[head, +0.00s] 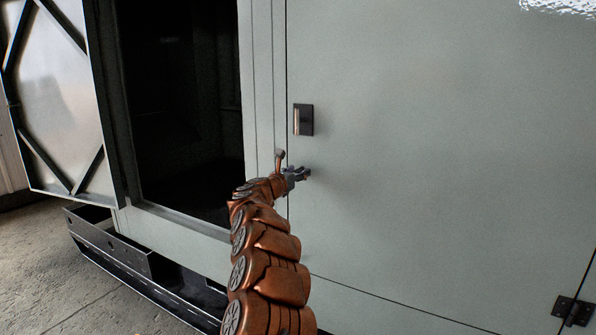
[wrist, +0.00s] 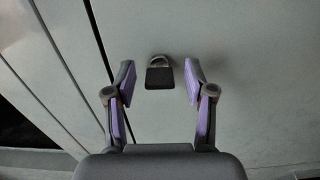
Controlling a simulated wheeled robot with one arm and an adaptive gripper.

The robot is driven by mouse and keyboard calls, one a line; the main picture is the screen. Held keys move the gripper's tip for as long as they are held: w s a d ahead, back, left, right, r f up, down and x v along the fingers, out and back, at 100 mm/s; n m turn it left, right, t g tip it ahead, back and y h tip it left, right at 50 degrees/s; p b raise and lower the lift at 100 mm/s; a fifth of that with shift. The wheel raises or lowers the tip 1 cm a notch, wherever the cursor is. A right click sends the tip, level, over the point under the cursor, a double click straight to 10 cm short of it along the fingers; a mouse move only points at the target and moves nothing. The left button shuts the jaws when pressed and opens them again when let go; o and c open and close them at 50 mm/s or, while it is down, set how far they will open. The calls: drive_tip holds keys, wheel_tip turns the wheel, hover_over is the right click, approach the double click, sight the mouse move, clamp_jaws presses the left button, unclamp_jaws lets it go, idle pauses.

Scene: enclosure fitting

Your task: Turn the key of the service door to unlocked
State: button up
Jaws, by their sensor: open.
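The service door (head: 430,150) is a flat grey-green panel, closed against the enclosure frame. A dark plate with a pale upright handle (head: 303,120) sits near its left edge. My gripper (head: 304,173) is just below that handle, close to the door. In the wrist view my gripper (wrist: 159,84) is open, its purple-padded fingers spread apart. Between and beyond the fingertips a small dark lock-like piece with a rounded metal top (wrist: 158,73) is on the door, apart from both fingers. I cannot make out a separate key or its angle.
To the left, another door (head: 60,90) stands open beside a dark opening (head: 185,110). A black base rail (head: 120,262) runs along the floor below. A black hinge (head: 573,310) is at the lower right. The door face right of my gripper is clear.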

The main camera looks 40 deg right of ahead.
drive_tip(key=shift+w+d, duration=0.1)
drive_tip(key=shift+d, duration=0.25)
clamp_jaws()
idle(0.4)
